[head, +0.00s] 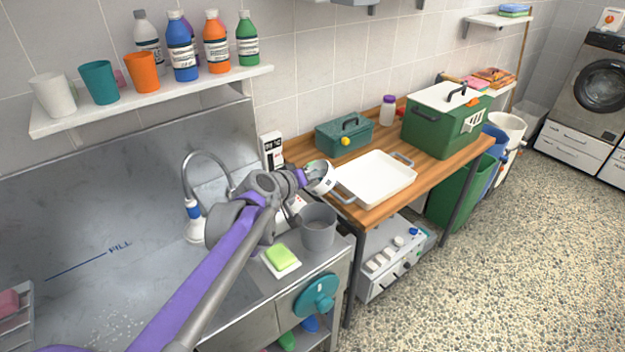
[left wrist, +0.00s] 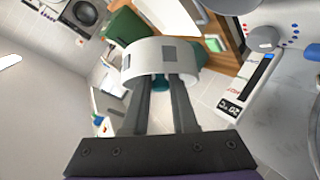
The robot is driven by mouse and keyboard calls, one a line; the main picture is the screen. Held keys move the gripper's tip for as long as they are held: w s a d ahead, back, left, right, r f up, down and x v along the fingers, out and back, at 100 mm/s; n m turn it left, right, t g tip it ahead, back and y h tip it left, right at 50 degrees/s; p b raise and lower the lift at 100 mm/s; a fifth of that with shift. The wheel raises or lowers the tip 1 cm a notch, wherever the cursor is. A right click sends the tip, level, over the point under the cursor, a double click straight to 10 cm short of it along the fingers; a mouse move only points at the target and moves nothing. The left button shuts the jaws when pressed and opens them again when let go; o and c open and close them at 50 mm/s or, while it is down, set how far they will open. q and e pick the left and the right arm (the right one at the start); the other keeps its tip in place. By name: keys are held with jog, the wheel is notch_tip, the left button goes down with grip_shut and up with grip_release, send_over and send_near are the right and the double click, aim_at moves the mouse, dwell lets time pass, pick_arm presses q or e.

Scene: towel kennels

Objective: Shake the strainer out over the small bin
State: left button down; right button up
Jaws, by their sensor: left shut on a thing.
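The strainer (head: 322,178) is a short white cup-like piece with dark patches. My left gripper (head: 303,178) is shut on it and holds it up in the air, above and behind the small bin in the head view. In the left wrist view the strainer (left wrist: 150,58) sits across the two fingertips of my left gripper (left wrist: 160,84). Its inside is hidden, so I cannot tell what it holds. The small bin (head: 318,233) is a grey open bucket, upright at the right end of the steel counter. My right gripper is not in view.
A green sponge (head: 283,257) lies left of the small bin. A curved tap (head: 208,160) stands behind my left arm. A white tray (head: 375,178), a teal box (head: 343,137) and a green carrier (head: 445,120) stand on the wooden table. The floor at right is clear.

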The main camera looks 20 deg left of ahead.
pick_arm(q)
jog(key=shift+d+r+m+g+y, duration=0.2)
jog(key=shift+r+m+g+y, duration=0.3)
jog(key=shift+r+g+y, duration=0.15)
jog(key=shift+d+r+m+g+y, duration=0.1)
jog(key=shift+r+m+g+y, duration=0.2)
jog(key=shift+y, duration=0.25)
jog(key=shift+d+r+m+y, duration=0.1)
jog(key=shift+r+m+y, duration=0.35)
jog(key=shift+y, duration=0.15)
jog(key=shift+w+d+r+m+g+y+p, duration=0.1)
jog(key=shift+w+r+m+g+y+p, duration=0.1)
jog(key=shift+r+m+g+y+p, duration=0.3)
jog(key=shift+y, duration=0.3)
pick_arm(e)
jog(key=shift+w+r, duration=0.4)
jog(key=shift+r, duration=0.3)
pick_arm(q)
jog(key=shift+s+f, duration=0.15)
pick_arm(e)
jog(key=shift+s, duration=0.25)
